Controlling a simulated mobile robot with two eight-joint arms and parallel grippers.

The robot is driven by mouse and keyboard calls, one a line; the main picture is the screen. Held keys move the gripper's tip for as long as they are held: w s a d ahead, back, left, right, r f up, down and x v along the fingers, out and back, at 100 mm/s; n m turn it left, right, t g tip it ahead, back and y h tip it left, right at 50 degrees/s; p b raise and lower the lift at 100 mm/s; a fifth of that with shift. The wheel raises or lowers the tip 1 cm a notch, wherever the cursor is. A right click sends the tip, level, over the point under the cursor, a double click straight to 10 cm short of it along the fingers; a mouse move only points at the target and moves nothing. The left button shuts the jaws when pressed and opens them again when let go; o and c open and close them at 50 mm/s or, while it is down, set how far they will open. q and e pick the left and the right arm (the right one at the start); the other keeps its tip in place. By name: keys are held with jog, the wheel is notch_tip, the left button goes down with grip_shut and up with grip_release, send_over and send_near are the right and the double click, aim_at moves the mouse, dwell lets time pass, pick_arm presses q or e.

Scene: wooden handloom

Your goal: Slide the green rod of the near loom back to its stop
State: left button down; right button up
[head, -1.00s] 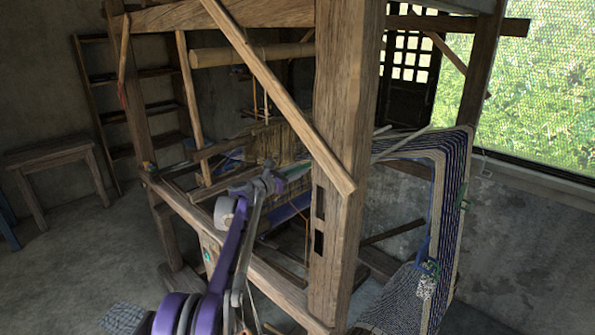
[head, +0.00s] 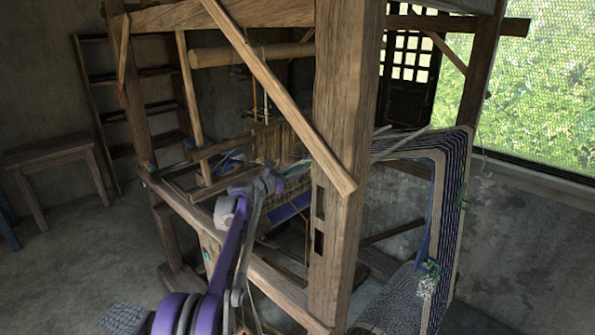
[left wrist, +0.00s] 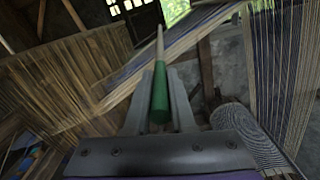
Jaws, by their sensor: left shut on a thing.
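The green rod (left wrist: 160,95) shows in the left wrist view, with its green part between the fingers and a thin pale part running away from me toward the loom. My left gripper (left wrist: 159,110) is shut on the green part. In the head view my left gripper (head: 277,182) reaches inside the near loom's frame (head: 345,130), beside the upright threads, and a little green shows just past its fingers. The rod's far end and its stop cannot be made out. My right gripper is not in view.
A thick loom post and a slanting brace (head: 285,100) stand close to my left arm. A lower side beam (head: 260,275) runs under it.

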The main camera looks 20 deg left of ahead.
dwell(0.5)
pick_arm(q)
jog(key=s+d+r, duration=0.2)
jog(key=d, duration=0.4)
jog(key=s+d+r, duration=0.2)
jog(key=d, duration=0.4)
jog(key=shift+s+d, duration=0.2)
jog(key=shift+d, duration=0.2)
jog(key=shift+r, duration=0.1)
jog(key=c, duration=1.1)
grip_release()
jog(key=o, duration=0.3)
jog(key=shift+d, duration=0.2)
jog(key=shift+o, duration=0.2)
jog(key=shift+s+a, duration=0.1)
jog(key=shift+a, duration=0.05)
